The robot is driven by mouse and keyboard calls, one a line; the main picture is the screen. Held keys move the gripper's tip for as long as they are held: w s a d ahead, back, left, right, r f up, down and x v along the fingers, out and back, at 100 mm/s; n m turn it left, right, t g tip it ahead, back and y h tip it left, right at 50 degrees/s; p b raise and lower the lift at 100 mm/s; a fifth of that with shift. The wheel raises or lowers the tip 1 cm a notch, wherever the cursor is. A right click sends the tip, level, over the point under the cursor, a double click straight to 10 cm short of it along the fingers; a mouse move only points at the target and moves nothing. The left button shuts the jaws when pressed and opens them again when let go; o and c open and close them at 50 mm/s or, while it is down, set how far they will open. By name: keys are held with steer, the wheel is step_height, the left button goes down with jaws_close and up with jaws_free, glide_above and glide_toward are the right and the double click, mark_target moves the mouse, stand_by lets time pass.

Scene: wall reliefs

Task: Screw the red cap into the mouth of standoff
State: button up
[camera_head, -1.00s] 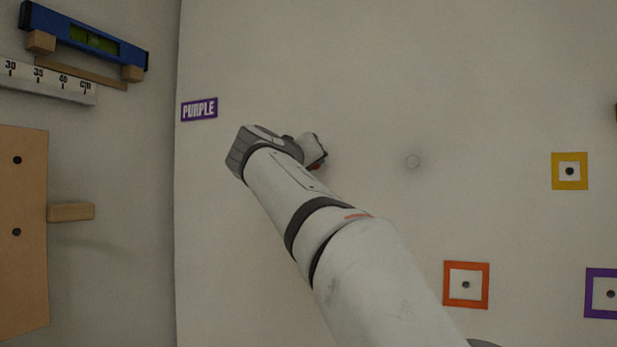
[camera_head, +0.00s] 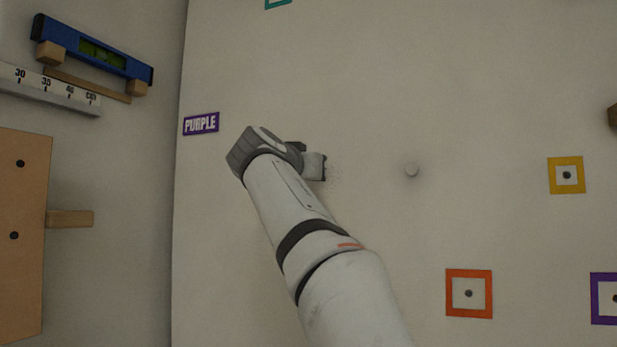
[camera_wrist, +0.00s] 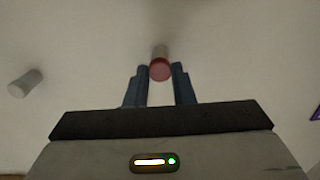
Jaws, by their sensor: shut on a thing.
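In the wrist view the red cap (camera_wrist: 160,71) sits between the tips of my gripper (camera_wrist: 160,76), whose two blue fingers are shut on it. I cannot tell how far the cap is inside the standoff's mouth. In the head view my gripper (camera_head: 318,167) is close to the pale wall, and its own wrist hides the cap and that standoff.
A second pale standoff (camera_wrist: 25,83) sticks out at the left in the wrist view. The head view shows a peg (camera_head: 411,170), a PURPLE label (camera_head: 201,123), a yellow square (camera_head: 566,175), an orange square (camera_head: 469,293) and a blue level (camera_head: 95,48).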

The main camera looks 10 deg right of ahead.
steer(key=o, duration=0.6)
